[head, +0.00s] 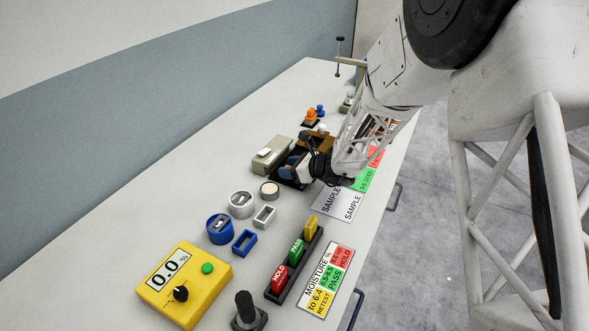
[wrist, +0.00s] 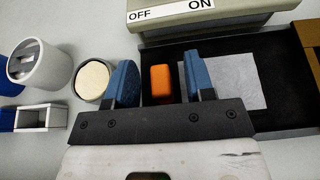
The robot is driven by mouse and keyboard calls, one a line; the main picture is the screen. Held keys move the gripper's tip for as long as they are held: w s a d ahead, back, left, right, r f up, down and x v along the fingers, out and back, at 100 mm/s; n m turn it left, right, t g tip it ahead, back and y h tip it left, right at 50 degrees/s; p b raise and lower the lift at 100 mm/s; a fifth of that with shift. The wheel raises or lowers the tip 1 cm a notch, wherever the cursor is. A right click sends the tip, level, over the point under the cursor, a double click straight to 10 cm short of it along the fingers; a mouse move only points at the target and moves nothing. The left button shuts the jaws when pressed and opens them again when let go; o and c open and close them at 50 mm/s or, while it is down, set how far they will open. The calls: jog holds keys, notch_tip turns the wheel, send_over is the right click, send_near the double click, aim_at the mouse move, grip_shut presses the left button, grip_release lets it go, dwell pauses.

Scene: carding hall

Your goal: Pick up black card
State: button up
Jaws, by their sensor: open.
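A flat black piece (wrist: 275,75) lies under and to the right of my gripper in the wrist view; I cannot tell whether it is the card or a tray. A light grey square (wrist: 235,85) lies on it. My gripper (wrist: 161,85) is open, with its blue fingers on either side of a small orange block (wrist: 160,80); I cannot tell whether they touch it. In the head view my gripper (head: 295,166) is low over the black piece (head: 287,181), hiding most of it.
A beige OFF/ON box (head: 272,155) stands just behind. Brown wood (wrist: 308,45) is at the right. A round cream-topped pot (wrist: 93,78), white ring (wrist: 38,65) and white frame (wrist: 42,117) lie left. A SAMPLE sheet (head: 340,203) lies near the table's front edge.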

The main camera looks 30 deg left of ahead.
grip_shut()
jog(key=shift+r, duration=0.15)
jog(key=shift+r, duration=4.9)
